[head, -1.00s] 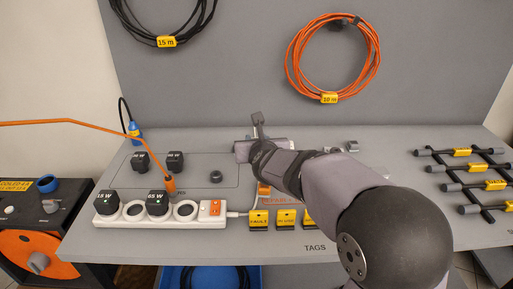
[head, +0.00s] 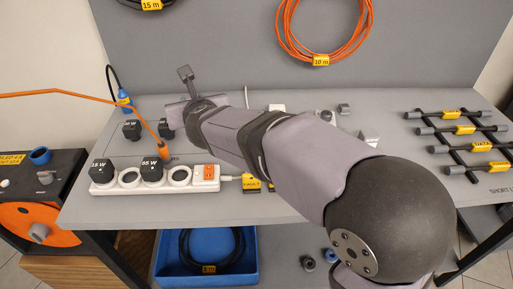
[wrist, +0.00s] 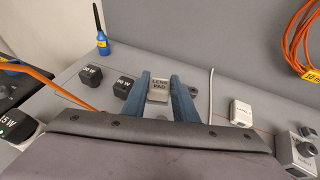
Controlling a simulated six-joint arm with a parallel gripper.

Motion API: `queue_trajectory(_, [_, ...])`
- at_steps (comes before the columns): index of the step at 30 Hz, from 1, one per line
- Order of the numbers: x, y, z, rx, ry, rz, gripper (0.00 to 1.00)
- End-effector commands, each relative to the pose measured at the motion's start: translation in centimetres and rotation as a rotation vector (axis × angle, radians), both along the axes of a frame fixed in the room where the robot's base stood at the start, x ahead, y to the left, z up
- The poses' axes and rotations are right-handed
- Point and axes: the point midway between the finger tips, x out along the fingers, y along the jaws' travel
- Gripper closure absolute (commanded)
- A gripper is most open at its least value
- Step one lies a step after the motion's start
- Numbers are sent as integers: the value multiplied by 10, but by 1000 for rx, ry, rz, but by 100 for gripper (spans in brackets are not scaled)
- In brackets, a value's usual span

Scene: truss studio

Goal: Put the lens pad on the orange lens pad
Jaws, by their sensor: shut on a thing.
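The lens pad (wrist: 159,89), a small grey block with a pale label reading LENS PAD, is between the two blue fingers of my gripper (wrist: 161,84) in the wrist view. The gripper is shut on it. In the head view my wrist covers the fingers and the pad, over the left back part of the table. The pad's height above the table is hard to tell. I cannot make out an orange lens pad in either current view; my arm hides part of the table.
A white power strip (head: 209,186) with black adapters lies at the front left. A white block (wrist: 241,114) lies right of the gripper. Black racks with yellow tags (head: 466,130) fill the right.

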Motion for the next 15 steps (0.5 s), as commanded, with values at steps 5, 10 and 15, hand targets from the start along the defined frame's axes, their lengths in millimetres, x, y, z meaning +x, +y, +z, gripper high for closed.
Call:
queue_trajectory(5, [-11, -3, 12, 0, -1, -100, 95])
queue_trajectory(10, [-11, -46, 9, -3, 2, -294, 95])
queue_trajectory(15, [-19, -100, -7, -3, 3, -509, 95])
